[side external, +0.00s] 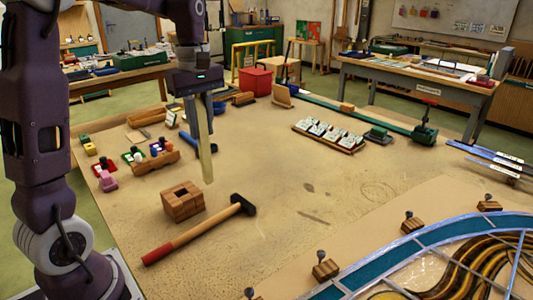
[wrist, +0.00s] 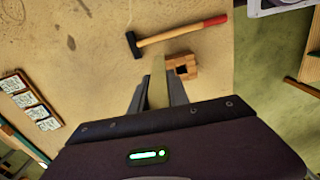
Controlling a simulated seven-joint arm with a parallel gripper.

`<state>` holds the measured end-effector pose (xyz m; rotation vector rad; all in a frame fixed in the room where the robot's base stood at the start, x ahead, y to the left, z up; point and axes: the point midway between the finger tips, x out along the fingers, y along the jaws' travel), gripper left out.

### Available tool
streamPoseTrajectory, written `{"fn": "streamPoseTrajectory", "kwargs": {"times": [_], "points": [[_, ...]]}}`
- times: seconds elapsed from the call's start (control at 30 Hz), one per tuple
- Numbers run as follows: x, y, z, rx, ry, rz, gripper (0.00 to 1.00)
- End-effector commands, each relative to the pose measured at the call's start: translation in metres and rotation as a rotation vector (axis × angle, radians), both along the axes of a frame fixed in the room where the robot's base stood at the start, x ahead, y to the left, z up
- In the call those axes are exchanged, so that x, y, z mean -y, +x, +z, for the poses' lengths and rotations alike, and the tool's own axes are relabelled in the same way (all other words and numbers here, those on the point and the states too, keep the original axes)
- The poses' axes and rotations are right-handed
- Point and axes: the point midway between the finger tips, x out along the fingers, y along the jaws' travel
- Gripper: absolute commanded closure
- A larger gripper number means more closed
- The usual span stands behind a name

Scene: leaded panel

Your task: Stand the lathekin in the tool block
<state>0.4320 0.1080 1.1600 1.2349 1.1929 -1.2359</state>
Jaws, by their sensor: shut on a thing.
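The lathekin (side external: 206,160) is a long, pale, flat strip, held nearly upright with its lower end above the table. It also shows in the wrist view (wrist: 157,88), between the fingers. My gripper (side external: 198,105) is shut on its upper part; in the wrist view the fingertips (wrist: 158,95) stand either side of it. The tool block (side external: 182,202) is a brown wooden cube with a dark square hole in its top, below and a little left of the lathekin in the side view. In the wrist view the block (wrist: 190,66) is just right of the lathekin, apart from it.
A hammer (side external: 205,228) with a red-ended handle lies in front of the block. Small coloured pots and a wooden rack (side external: 155,160) stand behind left. A tray of white pieces (side external: 330,135) lies at the back right. The leaded panel (side external: 440,265) fills the front right. The table's middle is clear.

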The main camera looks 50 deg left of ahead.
Motion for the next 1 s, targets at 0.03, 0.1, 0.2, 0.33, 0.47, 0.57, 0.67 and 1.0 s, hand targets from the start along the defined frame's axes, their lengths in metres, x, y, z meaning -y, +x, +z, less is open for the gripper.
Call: {"fn": "streamPoseTrajectory", "kwargs": {"times": [0.03,0.1,0.2,0.33,0.47,0.57,0.67,1.0], "points": [[-0.020,-0.013,0.002,0.001,-0.001,0.020,1.00],[-0.041,-0.029,0.005,0.002,-0.001,0.029,1.00],[-0.058,-0.045,0.006,0.001,-0.002,0.035,1.00],[-0.065,-0.052,0.007,0.001,-0.001,0.036,1.00],[-0.065,-0.052,0.007,0.001,-0.001,0.035,1.00],[-0.065,-0.052,0.007,0.001,-0.001,0.034,1.00],[-0.064,-0.052,0.004,0.001,-0.002,0.034,1.00],[-0.064,-0.052,-0.037,-0.001,-0.003,0.034,1.00]]}}
